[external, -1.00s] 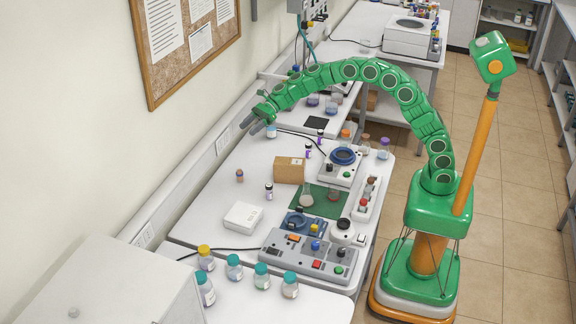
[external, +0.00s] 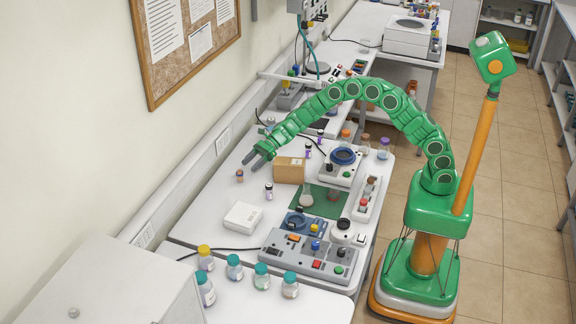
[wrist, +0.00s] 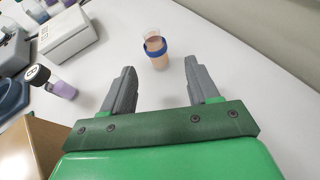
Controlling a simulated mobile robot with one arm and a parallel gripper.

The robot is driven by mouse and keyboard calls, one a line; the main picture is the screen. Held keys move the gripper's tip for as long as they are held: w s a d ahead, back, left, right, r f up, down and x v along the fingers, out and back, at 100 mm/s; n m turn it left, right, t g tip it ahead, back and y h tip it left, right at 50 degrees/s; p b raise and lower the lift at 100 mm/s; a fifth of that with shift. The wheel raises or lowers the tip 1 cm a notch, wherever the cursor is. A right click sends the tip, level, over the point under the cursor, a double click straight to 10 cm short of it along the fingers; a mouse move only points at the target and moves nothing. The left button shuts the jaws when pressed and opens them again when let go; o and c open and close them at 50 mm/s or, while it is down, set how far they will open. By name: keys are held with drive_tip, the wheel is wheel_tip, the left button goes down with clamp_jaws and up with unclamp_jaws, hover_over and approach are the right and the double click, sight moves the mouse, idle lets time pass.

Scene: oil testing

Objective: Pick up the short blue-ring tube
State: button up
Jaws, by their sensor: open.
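The short blue-ring tube (wrist: 155,52) stands upright on the white table in the wrist view, a small clear cup-like tube with peach-coloured content and a blue ring around its upper part. It also shows small in the external view (external: 240,176), near the wall side of the table. My gripper (wrist: 160,78) is open and empty, its two grey fingers apart. The tube stands ahead of the gap between the fingertips, not between them. In the external view my gripper (external: 253,160) is just above and right of the tube.
A cardboard box (external: 289,170) stands right of my gripper, and a black-capped vial (wrist: 57,84) stands left of the fingers in the wrist view. A white box (wrist: 70,38) lies farther off. Bare table surrounds the tube.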

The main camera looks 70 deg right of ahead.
sight(240, 175)
drive_tip(key=shift+x, duration=3.8)
drive_tip(key=shift+s+r, duration=0.1)
drive_tip(key=c, duration=1)
